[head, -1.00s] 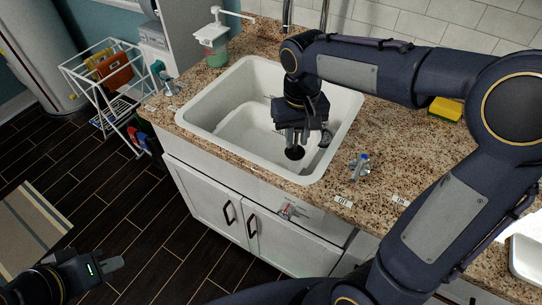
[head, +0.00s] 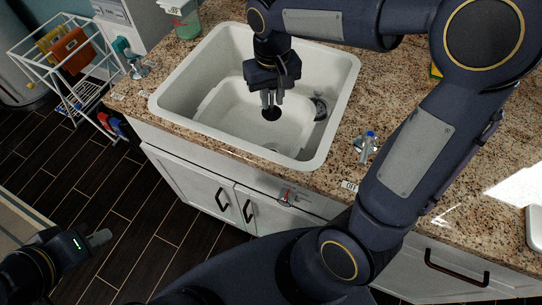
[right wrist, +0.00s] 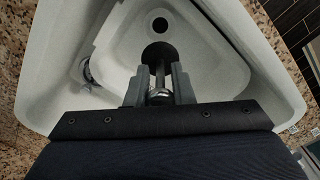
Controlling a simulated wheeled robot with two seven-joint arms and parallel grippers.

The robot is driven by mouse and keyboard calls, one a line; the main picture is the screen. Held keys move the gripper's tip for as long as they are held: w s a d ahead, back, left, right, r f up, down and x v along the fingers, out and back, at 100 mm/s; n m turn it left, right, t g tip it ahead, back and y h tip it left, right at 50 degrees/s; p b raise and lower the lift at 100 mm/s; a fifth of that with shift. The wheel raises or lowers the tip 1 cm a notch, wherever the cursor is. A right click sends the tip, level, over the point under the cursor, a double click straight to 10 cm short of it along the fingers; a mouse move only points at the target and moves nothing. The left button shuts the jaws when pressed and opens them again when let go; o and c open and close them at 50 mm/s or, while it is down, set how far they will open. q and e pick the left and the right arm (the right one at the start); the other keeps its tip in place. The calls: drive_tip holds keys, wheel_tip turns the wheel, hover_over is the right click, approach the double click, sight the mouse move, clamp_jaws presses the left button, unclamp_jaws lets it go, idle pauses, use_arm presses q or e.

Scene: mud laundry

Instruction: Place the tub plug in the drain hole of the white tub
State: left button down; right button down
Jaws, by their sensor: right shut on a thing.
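The white tub (head: 176,84) is set into the speckled counter. My right gripper (head: 271,100) is inside the tub's outline, pointing down and shut on the metal stem of the black tub plug (head: 271,114). In the right wrist view the plug (right wrist: 157,54) hangs below the fingertips (right wrist: 159,82), apart from the drain hole. The drain hole (right wrist: 160,25) is a grey round recess in the tub floor, beyond the plug. It shows faintly in the head view (head: 270,148), in front of the plug. My left gripper (head: 98,239) is low at the left, over the floor; its opening is unclear.
A chrome round fitting (head: 320,108) is on the tub's right wall. A blue-topped tap handle (head: 367,146) stands on the counter right of the tub. A soap dispenser (head: 183,18) is behind left. A white wire rack (head: 68,62) stands on the floor at left.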

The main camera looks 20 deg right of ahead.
sight(272, 115)
wheel_tip(272, 115, down, 9)
drive_tip(key=b, duration=0.5)
drive_tip(key=shift+f+b, duration=0.6)
drive_tip(key=shift+f, duration=4.6)
drive_tip(key=shift+f, duration=0.2)
drive_tip(key=c, duration=1.3)
unclamp_jaws()
drive_tip(key=shift+r, duration=0.1)
drive_tip(key=shift+o, duration=0.2)
